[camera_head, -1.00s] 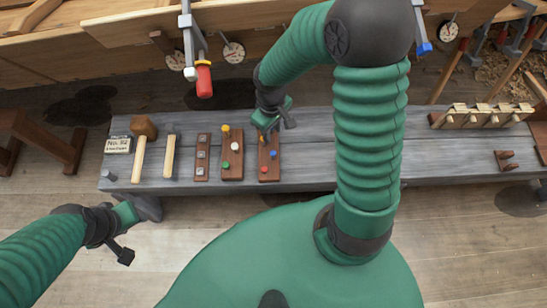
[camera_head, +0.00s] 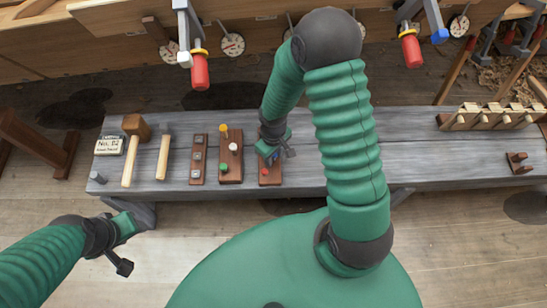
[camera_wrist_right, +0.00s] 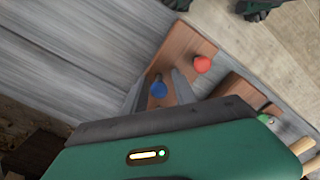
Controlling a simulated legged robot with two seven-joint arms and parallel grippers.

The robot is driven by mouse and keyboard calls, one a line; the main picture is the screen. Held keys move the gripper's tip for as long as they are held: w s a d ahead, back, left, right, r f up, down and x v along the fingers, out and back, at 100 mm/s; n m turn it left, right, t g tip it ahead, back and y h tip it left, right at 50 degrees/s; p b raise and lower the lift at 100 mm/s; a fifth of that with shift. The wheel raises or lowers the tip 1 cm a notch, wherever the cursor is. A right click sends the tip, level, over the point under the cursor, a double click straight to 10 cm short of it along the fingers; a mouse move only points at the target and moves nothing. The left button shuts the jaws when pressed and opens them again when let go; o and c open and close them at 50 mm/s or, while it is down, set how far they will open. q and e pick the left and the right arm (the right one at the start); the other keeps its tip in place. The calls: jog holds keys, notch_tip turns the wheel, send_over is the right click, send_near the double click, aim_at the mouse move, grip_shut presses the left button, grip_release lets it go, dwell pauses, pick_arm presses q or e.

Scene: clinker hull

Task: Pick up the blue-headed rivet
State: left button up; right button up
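The blue-headed rivet (camera_wrist_right: 158,90) stands in a brown wooden block (camera_wrist_right: 180,50) on the grey bench. In the right wrist view its head shows between the two separated fingers of my right gripper (camera_wrist_right: 159,88); I cannot tell whether they touch it. In the head view my right gripper (camera_head: 268,156) is over the block and hides most of the rivet. A red-headed rivet (camera_wrist_right: 202,63) stands beside it in the same block. My left gripper (camera_head: 130,222) is away from the rivet, off the bench's front left; its fingers are too unclear to judge.
A second block (camera_head: 231,172) with yellow, white and green heads stands left of the gripper, then a block with grey squares (camera_head: 198,160). Clamps with red handles (camera_head: 200,72) hang above. The bench (camera_head: 390,150) to the right is largely clear.

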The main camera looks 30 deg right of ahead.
jog(key=shift+r, duration=0.15)
grip_shut()
